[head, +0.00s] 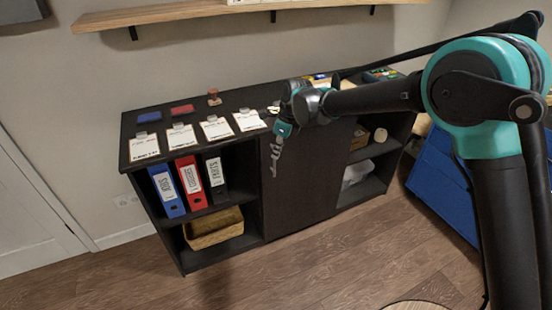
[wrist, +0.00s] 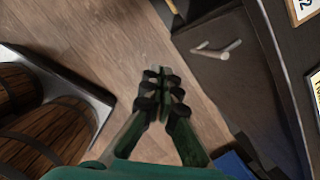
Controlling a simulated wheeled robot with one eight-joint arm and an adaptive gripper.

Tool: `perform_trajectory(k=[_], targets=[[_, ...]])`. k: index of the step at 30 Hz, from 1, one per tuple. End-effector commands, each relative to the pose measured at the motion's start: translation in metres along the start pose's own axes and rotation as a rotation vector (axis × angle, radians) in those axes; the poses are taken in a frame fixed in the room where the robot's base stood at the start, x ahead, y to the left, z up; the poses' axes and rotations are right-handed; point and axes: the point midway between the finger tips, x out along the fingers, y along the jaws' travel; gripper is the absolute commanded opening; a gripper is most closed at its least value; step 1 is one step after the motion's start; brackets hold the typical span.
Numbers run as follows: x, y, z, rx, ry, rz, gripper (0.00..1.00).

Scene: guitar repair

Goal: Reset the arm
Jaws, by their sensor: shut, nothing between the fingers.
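My gripper (head: 274,165) hangs in front of the dark cabinet (head: 240,247), near the front of its middle door, in the head view. The fingers point down. In the wrist view my gripper (wrist: 160,75) is shut, with its fingertips together and nothing held. The wooden floor (wrist: 85,35) lies beyond the fingertips. The cabinet door with a light metal handle (wrist: 217,50) is to the upper right of the fingers, apart from them.
Clipboards (head: 216,129) lie along the cabinet top, with a stamp (head: 214,97) behind them. Binders (head: 190,180) and a basket (head: 213,229) fill the left shelves. Barrels (wrist: 45,135) show at the wrist view's left.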

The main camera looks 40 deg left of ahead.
Motion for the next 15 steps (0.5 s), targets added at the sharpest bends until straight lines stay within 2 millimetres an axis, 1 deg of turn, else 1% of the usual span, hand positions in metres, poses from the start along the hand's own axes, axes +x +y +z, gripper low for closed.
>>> perform_trajectory(k=[3,9,11,14,15], targets=[[-0.005,0.001,0.000,0.000,0.000,0.000,0.00],[-0.006,0.001,0.000,0.000,0.000,0.000,0.00],[-0.008,-0.001,-0.004,-0.004,0.000,-0.002,0.00],[-0.018,-0.013,-0.025,-0.027,0.000,-0.016,0.00],[-0.025,-0.020,-0.039,-0.045,0.000,-0.025,0.00]])
